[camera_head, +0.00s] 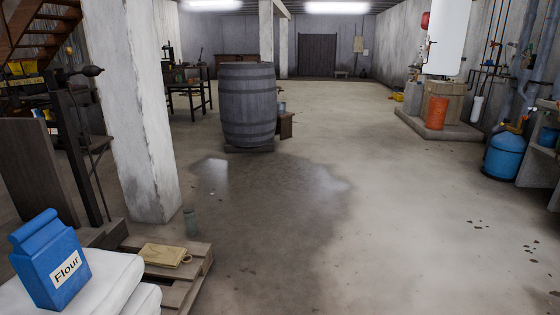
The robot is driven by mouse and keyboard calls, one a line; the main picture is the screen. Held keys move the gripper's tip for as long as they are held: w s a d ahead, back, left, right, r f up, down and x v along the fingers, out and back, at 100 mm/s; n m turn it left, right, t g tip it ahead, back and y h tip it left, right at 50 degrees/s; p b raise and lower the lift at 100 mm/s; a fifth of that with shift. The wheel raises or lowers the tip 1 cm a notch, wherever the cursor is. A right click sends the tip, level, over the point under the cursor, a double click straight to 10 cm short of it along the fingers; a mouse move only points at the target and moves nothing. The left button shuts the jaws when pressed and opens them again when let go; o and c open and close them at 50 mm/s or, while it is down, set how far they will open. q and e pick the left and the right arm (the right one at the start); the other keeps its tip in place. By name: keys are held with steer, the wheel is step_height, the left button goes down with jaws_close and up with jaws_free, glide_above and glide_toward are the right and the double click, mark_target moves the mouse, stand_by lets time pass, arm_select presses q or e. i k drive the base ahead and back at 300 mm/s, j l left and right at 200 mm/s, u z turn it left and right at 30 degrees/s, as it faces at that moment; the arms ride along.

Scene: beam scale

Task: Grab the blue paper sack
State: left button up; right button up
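A blue paper sack (38,259) with a white label reading "Flour" stands at the lower left of the head view. Its top is folded over and it leans slightly. It rests on white stacked sacks (112,278), which the frame's lower edge cuts off. Neither of my grippers shows in this view, and nothing touches the blue sack.
A dark beam scale (75,140) and a white pillar (145,120) stand behind. A barrel (247,105) stands further back. Open floor lies right.

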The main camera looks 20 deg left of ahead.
mark_target(48, 257)
steer(key=i+u, duration=0.5)
steer(key=i+l+u, duration=0.2)
steer(key=i+u, duration=0.3)
steer(key=i+l+u, duration=0.35)
steer(key=u, duration=0.15)
steer(key=i, duration=0.05)
